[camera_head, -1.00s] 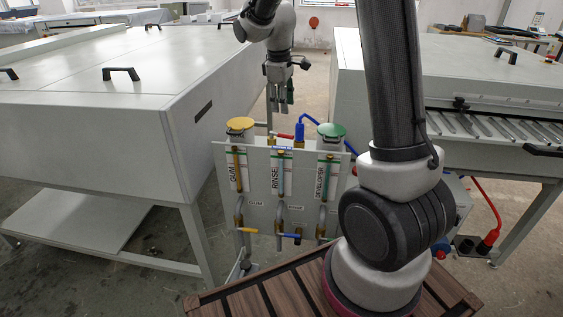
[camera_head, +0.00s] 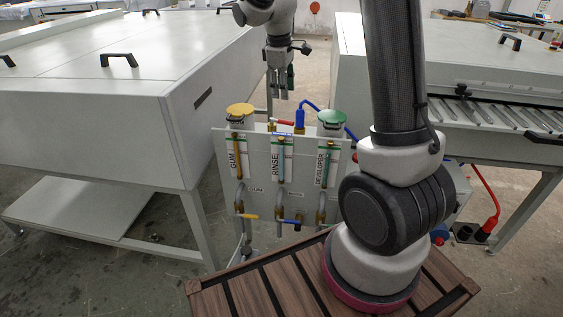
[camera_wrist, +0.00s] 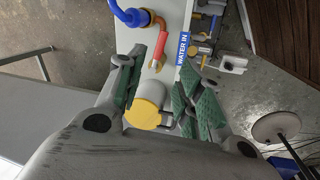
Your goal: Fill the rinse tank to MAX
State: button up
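The tank panel (camera_head: 257,175) carries gauges marked GUM, RINSE and DEVELOPER. The RINSE gauge (camera_head: 282,150) is a narrow upright tube in the middle; its level is too small to read. A red valve handle (camera_head: 285,122) sits at the panel's top and shows in the wrist view (camera_wrist: 159,50), beside a "WATER IN" label (camera_wrist: 183,48). My gripper (camera_head: 279,96) points down above the panel, fingers apart. In the wrist view, my gripper (camera_wrist: 163,65) is open and empty, with the handle showing between its fingertips. I cannot tell the height between them.
A yellow cap (camera_head: 240,110) and a green cap (camera_head: 331,117) top the outer tanks. A blue hose (camera_head: 300,116) rises beside the handle. Below are a yellow lever (camera_head: 247,216) and a blue lever (camera_head: 290,221). Large grey machines (camera_head: 120,100) flank the panel.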

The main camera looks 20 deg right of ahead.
aim_at(281, 134)
jog(key=shift+c, duration=0.8)
jog(key=a, duration=0.1)
jog(key=s+a+n, duration=0.1)
jog(key=a, duration=0.1)
jog(key=shift+a, duration=0.15)
grip_shut()
jog(key=s+a+f+n, duration=0.25)
jog(key=s+n, duration=0.25)
jog(key=n, duration=0.6)
jog(key=f+n, duration=0.2)
jog(key=f, duration=0.1)
jog(key=w+d+f+n, duration=0.1)
jog(key=f+n, duration=0.1)
jog(key=f, duration=0.2)
jog(key=w+d+f+n, duration=0.1)
jog(key=f+n, duration=0.1)
jog(key=f, duration=0.2)
jog(key=shift+w+d+r+t+h, duration=0.15)
jog(key=shift+w+d+r, duration=0.05)
jog(key=shift+w+d, duration=0.3)
jog(key=shift+w+d+r+t+h, duration=0.15)
jog(key=shift+w+d, duration=0.2)
jog(key=shift+w, duration=0.1)
jog(key=shift+w+d+r, duration=0.15)
jog(key=shift+w+d, duration=0.35)
